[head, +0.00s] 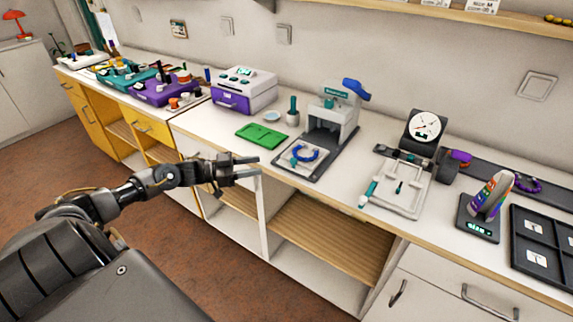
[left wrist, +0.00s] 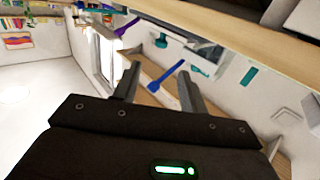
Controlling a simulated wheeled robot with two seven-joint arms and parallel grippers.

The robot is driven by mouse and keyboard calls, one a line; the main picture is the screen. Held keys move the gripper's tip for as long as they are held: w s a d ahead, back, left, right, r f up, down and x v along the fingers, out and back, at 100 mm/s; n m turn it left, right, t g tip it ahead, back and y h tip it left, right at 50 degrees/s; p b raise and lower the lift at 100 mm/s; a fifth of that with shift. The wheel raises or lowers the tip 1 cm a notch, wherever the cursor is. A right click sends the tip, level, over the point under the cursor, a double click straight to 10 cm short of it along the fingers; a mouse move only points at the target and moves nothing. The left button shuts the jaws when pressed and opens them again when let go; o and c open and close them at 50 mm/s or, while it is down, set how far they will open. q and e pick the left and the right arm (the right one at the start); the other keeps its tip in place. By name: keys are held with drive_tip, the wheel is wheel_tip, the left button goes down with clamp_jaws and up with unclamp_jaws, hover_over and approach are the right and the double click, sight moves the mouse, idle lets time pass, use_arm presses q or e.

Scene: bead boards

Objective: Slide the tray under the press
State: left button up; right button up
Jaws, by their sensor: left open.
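The press (head: 336,112) is a light grey machine with a blue handle, standing on a dark base on the counter. A pale tray (head: 290,161) lies on the front of that base, in front of the press opening. A blue ring of beads (head: 308,153) lies on the tray. My left gripper (head: 256,165) is open and empty, just left of the tray near the counter's front edge, apart from it. Its two fingers also show in the left wrist view (left wrist: 160,82), with nothing between them. My right gripper is not in view.
A green board (head: 261,136) and a small cup (head: 292,117) stand left of the press. A purple and white machine (head: 244,90) is farther left. A dial gauge (head: 424,126) and a white frame (head: 400,188) stand to the right. Open shelves (head: 325,238) lie below the counter.

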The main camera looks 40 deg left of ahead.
use_arm(q)
drive_tip(key=p+x, duration=0.1)
drive_tip(key=x, duration=0.8)
drive_tip(key=shift+w+d, duration=0.1)
drive_tip(key=shift+w, duration=0.15)
drive_tip(key=shift+w+d+f, duration=0.1)
drive_tip(key=shift+w+d, duration=0.35)
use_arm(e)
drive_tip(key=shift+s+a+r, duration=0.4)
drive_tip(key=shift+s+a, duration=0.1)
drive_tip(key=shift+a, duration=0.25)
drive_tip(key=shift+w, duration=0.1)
use_arm(q)
drive_tip(key=shift+c, duration=0.5)
clamp_jaws()
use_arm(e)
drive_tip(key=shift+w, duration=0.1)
